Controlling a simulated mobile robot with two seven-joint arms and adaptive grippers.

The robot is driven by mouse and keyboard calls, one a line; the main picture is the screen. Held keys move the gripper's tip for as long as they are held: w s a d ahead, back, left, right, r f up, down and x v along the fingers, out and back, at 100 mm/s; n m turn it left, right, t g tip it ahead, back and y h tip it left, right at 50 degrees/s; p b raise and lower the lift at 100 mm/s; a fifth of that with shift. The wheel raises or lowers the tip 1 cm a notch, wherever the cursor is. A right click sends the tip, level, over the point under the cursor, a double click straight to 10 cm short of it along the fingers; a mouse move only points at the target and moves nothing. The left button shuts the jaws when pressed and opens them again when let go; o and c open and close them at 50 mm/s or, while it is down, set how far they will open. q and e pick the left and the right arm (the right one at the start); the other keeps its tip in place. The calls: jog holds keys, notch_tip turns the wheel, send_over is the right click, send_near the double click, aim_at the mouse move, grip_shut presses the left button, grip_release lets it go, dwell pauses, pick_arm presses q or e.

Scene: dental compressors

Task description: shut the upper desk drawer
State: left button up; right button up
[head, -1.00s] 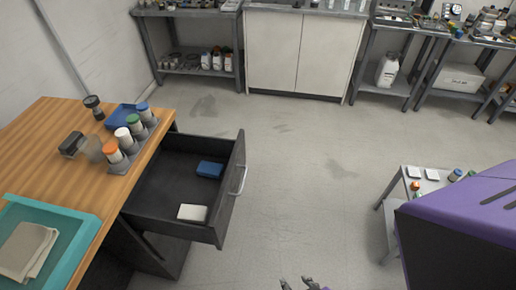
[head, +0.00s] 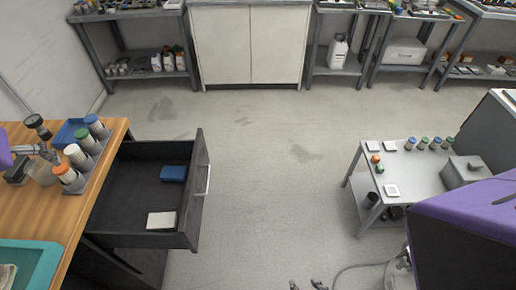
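The upper desk drawer (head: 120,240) is black and stands pulled out to the right of the wooden desk (head: 110,135). Its front panel has a pale bar handle (head: 208,180). Inside lie a blue box (head: 173,173) and a white box (head: 161,220). My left gripper (head: 48,152) comes in at the left edge, over the desk near the jars; whether it is open is unclear. My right gripper (head: 306,285) shows only dark fingertips at the bottom edge, spread apart, with nothing between them. It is right of the drawer front, not touching it.
On the desk are a rack of capped jars (head: 78,158), a blue tray (head: 70,132) and a teal tray (head: 40,255). A small grey table (head: 425,175) with jars stands at right. Cabinets (head: 250,45) and shelves line the back. The floor right of the drawer is clear.

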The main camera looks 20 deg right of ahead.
pick_arm(q)
jog(key=shift+s+a+r, duration=0.1)
jog(key=shift+a+r, duration=0.3)
jog(key=shift+r, duration=0.15)
